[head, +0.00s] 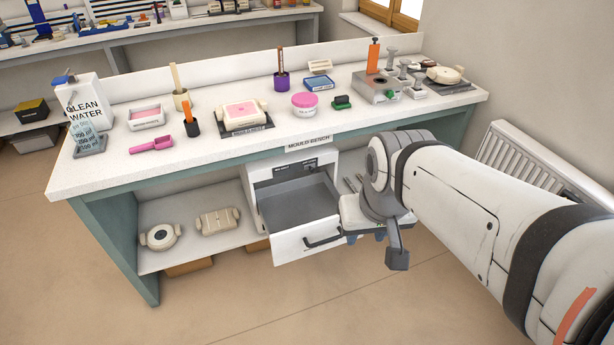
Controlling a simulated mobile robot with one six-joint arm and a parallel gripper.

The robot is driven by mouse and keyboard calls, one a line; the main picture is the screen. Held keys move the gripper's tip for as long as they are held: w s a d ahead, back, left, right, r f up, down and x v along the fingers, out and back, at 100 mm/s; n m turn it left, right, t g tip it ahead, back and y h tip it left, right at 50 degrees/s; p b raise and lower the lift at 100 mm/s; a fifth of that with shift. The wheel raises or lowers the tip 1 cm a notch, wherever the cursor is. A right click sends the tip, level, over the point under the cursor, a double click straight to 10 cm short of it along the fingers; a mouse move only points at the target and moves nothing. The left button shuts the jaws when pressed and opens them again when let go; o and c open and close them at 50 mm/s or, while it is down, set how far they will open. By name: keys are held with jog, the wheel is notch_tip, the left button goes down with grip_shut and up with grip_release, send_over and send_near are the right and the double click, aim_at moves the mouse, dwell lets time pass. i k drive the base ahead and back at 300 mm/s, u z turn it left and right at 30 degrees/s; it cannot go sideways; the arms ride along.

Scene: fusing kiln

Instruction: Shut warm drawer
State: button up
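The warm drawer (300,205) is a grey open-topped box with a white front. It is pulled well out of its white housing (262,172) under the mould bench, and it looks empty inside. A dark bar handle (323,238) is on its front. My gripper (365,238) is at the right end of the drawer front, close to the handle. I cannot tell whether it touches the drawer.
The bench top (205,160) above holds moulds, jars, tools and a clean water container (85,105). A lower shelf (190,240) left of the drawer holds two cream moulds. A radiator (530,165) stands at the right. The floor (250,310) before the drawer is clear.

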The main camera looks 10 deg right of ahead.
aim_at(301, 219)
jog(key=i, duration=0.95)
jog(key=z, duration=0.45)
jog(key=k, duration=1.3)
jog(key=u, duration=0.25)
jog(key=i, duration=1)
jog(key=u, duration=0.05)
